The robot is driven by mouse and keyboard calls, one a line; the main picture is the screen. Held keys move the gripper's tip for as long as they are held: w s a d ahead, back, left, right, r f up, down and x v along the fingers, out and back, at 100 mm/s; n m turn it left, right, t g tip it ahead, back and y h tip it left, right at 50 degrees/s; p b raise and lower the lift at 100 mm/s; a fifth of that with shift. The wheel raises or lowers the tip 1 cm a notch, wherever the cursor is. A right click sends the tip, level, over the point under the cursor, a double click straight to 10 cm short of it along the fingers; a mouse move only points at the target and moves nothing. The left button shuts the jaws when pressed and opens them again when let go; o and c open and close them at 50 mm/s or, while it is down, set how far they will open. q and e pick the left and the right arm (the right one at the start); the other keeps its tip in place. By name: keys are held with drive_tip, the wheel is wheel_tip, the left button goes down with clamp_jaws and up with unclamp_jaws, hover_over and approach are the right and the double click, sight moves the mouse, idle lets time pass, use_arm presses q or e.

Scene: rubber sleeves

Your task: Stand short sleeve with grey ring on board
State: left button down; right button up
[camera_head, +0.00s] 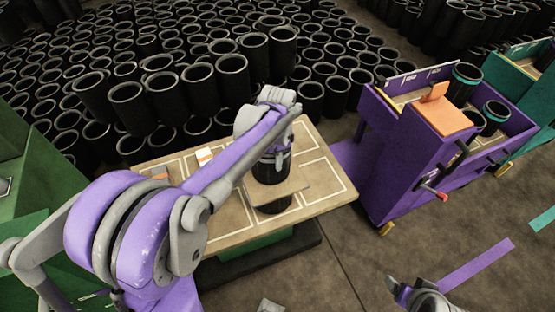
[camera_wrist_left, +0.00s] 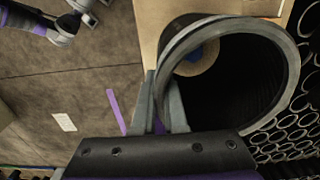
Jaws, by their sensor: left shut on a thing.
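A short black sleeve with a grey ring at its rim (camera_head: 271,172) is upright in the head view, above the tan worktop with white outlines (camera_head: 325,172). A small square tan board (camera_head: 292,187) shows at its lower end; I cannot tell whether they touch. A dark shape shows just below the board. My left gripper (camera_head: 275,148) is shut on the sleeve at its upper edge. In the left wrist view the grey rim (camera_wrist_left: 290,75) is large, with the two fingers (camera_wrist_left: 164,110) at its wall. My right gripper (camera_head: 420,293) is at the bottom right, its fingers unclear.
Many black sleeves (camera_head: 130,100) stand packed behind the worktop. A purple cart (camera_head: 400,160) with an orange pad (camera_head: 442,117) and several sleeves stands at right. A small white and orange object (camera_head: 204,156) lies on the worktop. Floor at front right is mostly clear, with purple tape (camera_head: 475,265).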

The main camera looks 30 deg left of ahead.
use_arm(q)
drive_tip(key=shift+f, duration=0.4)
drive_tip(key=c, duration=1)
unclamp_jaws()
drive_tip(key=shift+o, duration=0.2)
wheel_tip(320, 180, up, 13)
drive_tip(key=shift+s+p, duration=0.1)
drive_tip(key=shift+p, duration=0.55)
drive_tip(key=s+d+f+n+t, duration=0.2)
drive_tip(key=s+d+f+n, duration=0.1)
drive_tip(key=s, duration=0.5)
drive_tip(key=s+d+f+n+t, duration=0.2)
drive_tip(key=s+f+n+t, duration=0.1)
drive_tip(key=s+f+n, duration=0.2)
drive_tip(key=s+f, duration=0.2)
drive_tip(key=s, duration=0.2)
drive_tip(key=shift+s+d+f, duration=0.25)
drive_tip(key=shift+s+d, duration=0.05)
drive_tip(key=shift+d, duration=0.1)
